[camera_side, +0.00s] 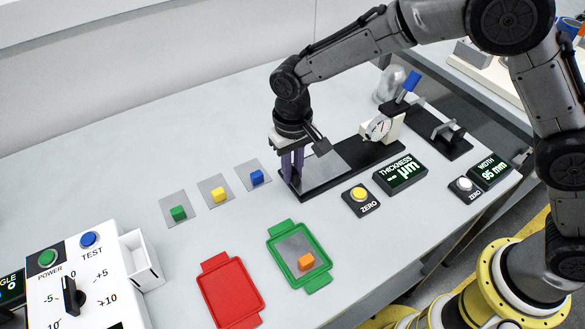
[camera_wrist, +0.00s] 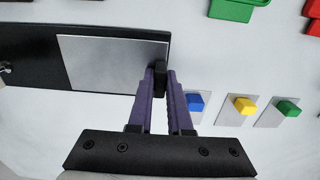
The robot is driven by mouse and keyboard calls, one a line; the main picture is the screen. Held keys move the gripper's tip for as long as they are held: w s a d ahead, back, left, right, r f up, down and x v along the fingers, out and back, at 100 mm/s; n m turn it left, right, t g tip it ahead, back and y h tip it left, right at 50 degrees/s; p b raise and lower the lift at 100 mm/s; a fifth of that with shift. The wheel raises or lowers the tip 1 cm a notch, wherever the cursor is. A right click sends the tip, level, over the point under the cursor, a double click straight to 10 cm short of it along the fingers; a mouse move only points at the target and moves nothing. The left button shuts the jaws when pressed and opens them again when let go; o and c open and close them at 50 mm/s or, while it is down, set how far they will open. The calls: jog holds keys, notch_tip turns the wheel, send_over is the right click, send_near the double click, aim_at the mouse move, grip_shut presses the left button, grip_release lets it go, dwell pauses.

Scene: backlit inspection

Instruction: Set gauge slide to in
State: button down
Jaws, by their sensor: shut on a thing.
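The gauge slide (camera_side: 325,174) is a flat silver plate on a long black base (camera_side: 358,152). It also shows in the wrist view (camera_wrist: 105,62), with a small black handle (camera_wrist: 160,66) at its end. My gripper (camera_side: 293,180) is down at the near left end of the slide. In the wrist view its purple fingers (camera_wrist: 160,82) are shut on the handle, which they partly hide. The plate lies away from the dial gauge (camera_side: 378,128), with bare black base between them. The thickness display (camera_side: 401,172) is lit, its small digits unreadable.
Green (camera_side: 179,213), yellow (camera_side: 218,194) and blue (camera_side: 257,177) blocks stand on grey plates left of the gripper. A green tray (camera_side: 284,232) holds a plate with an orange block (camera_side: 306,262). A red tray (camera_side: 231,291) is empty. A yellow ZERO button (camera_side: 359,194) sits beside the base.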

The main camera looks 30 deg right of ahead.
aim_at(335, 160)
jog(key=shift+r, duration=0.1)
jog(key=d, duration=1.1)
jog(key=shift+d, duration=0.3)
jog(key=c, duration=0.9)
grip_release()
jog(key=shift+o, duration=0.3)
jog(key=shift+a+r, duration=0.1)
jog(key=shift+r, duration=0.2)
notch_tip(335, 160, up, 13)
jog(key=shift+r, duration=0.1)
